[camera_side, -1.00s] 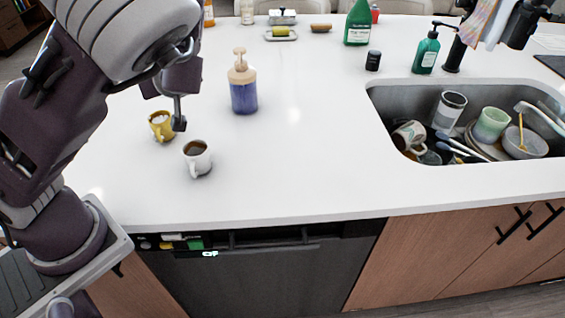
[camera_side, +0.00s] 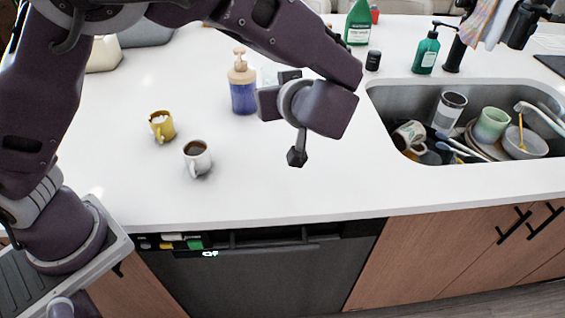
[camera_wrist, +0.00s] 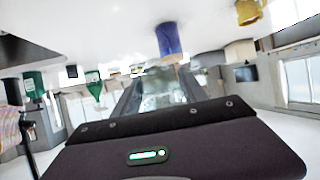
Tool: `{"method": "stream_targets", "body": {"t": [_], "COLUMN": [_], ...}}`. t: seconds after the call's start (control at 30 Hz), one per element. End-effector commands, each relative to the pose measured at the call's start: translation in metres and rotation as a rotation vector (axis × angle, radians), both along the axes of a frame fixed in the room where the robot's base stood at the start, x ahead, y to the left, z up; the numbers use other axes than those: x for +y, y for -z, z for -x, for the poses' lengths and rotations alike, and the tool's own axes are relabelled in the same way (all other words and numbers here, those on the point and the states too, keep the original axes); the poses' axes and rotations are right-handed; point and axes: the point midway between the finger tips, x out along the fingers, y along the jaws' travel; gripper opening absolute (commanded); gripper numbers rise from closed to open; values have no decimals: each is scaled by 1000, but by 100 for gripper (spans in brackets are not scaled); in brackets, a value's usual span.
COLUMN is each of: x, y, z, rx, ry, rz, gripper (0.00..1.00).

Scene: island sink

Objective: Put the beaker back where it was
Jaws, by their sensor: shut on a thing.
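My gripper (camera_side: 284,78) reaches away from the side camera, above the middle of the counter, mostly hidden behind my wrist. It is shut on a clear glass beaker (camera_wrist: 162,88), seen between the fingers in the wrist view. In the side view a pale, see-through part of the beaker (camera_side: 268,75) shows just right of the blue pump bottle (camera_side: 243,92). The wrist picture is upside down, and the beaker's outline is faint there. I cannot tell how far the beaker is above the counter.
The sink (camera_side: 380,95) full of dishes is at the right. A small black jar (camera_side: 373,60) and green bottles (camera_side: 426,52) stand behind it. The front middle counter is clear.

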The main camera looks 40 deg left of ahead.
Motion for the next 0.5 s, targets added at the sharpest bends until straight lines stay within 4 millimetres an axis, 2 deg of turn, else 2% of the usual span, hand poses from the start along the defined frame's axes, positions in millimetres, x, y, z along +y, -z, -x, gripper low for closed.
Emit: {"method": "stream_targets", "body": {"t": [0.13,0.5], "x": [-14,-13], "y": [-4,37], "z": [0,1], "rx": [0,2], "ry": [11,8], "rz": [1,-3], "gripper": [1,1]}}
